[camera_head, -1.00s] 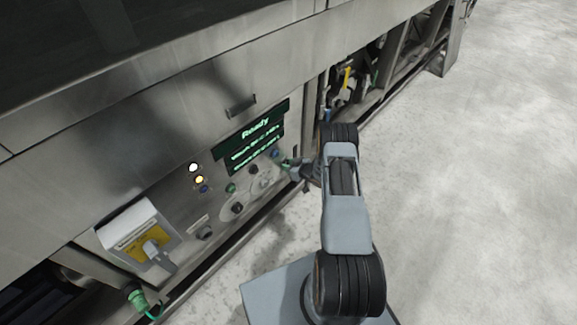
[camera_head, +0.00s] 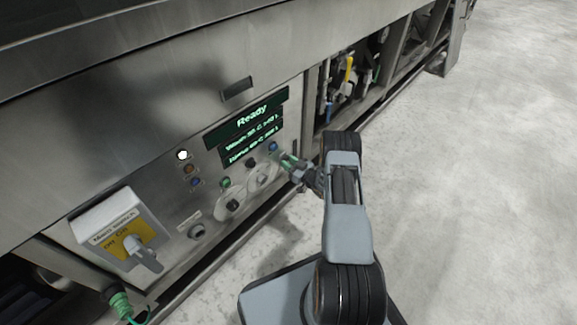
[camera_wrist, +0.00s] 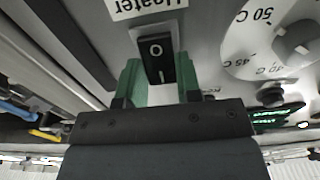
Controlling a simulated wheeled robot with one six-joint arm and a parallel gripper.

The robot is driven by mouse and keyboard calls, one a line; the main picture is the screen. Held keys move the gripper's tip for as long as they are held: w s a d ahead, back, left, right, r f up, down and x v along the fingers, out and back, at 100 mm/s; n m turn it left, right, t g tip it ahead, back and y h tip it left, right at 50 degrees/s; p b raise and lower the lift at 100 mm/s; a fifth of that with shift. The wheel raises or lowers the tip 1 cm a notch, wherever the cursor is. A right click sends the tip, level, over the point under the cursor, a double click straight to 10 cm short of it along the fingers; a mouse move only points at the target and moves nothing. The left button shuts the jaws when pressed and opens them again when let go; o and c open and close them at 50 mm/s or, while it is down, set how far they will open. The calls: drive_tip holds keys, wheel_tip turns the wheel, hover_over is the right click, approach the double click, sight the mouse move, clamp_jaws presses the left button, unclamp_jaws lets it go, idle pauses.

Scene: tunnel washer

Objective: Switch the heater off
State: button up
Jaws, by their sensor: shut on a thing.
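The heater switch (camera_wrist: 156,58) is a black rocker marked O and I on the grey panel. It shows in the wrist view beside a white label (camera_wrist: 145,6) reading "Heater" upside down. Its O end is nearer the label; its tilt is hard to judge. My gripper (camera_wrist: 161,75) has its green fingers on both sides of the switch, shut on it. In the head view my gripper (camera_head: 288,160) is at the right end of the control panel (camera_head: 168,205). The switch cannot be made out there.
A green-lettered display (camera_head: 250,118) reads "Ready". A white lamp (camera_head: 182,155) is lit; an amber lamp (camera_head: 188,169) below it is dark. A temperature dial (camera_wrist: 290,42) is close to my gripper. A main switch box (camera_head: 120,230) stands out at left. Floor is clear at right.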

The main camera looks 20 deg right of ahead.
drive_tip(key=o, duration=0.9)
drive_tip(key=p+v, duration=0.4)
drive_tip(key=v, duration=0.9)
drive_tip(key=shift+s+d+f, duration=0.1)
drive_tip(key=shift+s+d, duration=0.15)
drive_tip(key=shift+s, duration=0.1)
